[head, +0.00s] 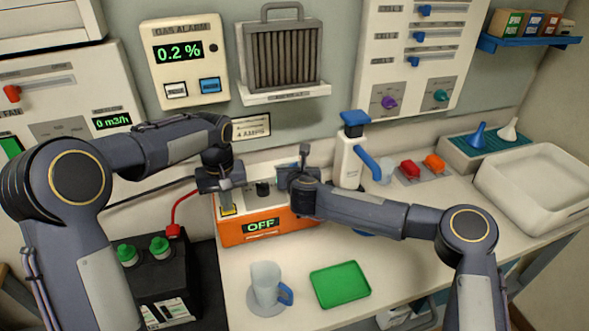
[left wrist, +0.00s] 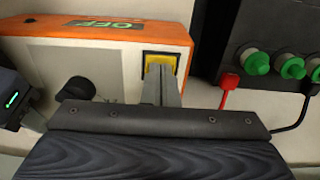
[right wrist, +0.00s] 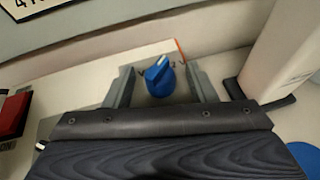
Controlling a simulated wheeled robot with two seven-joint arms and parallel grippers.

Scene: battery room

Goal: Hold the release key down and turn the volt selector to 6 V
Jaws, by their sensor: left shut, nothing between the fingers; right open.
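The orange and white charger (head: 262,232) stands on the bench with its display reading OFF. Its yellow release key (left wrist: 163,60) is at one side of the white deck and also shows in the head view (head: 228,211). My left gripper (left wrist: 161,80) is shut and empty, its fingertips at the yellow key; whether the key is pressed down I cannot tell. My right gripper (head: 292,190) is open, with its fingers on either side of a blue knob (right wrist: 160,78) that has a white pointer.
A black knob (left wrist: 80,88) sits between the two grippers. A red key (right wrist: 13,115) shows left of the blue knob. A white dispenser bottle (head: 348,163) stands close right of my right gripper. A mug (head: 265,284) and green tray (head: 340,284) lie in front.

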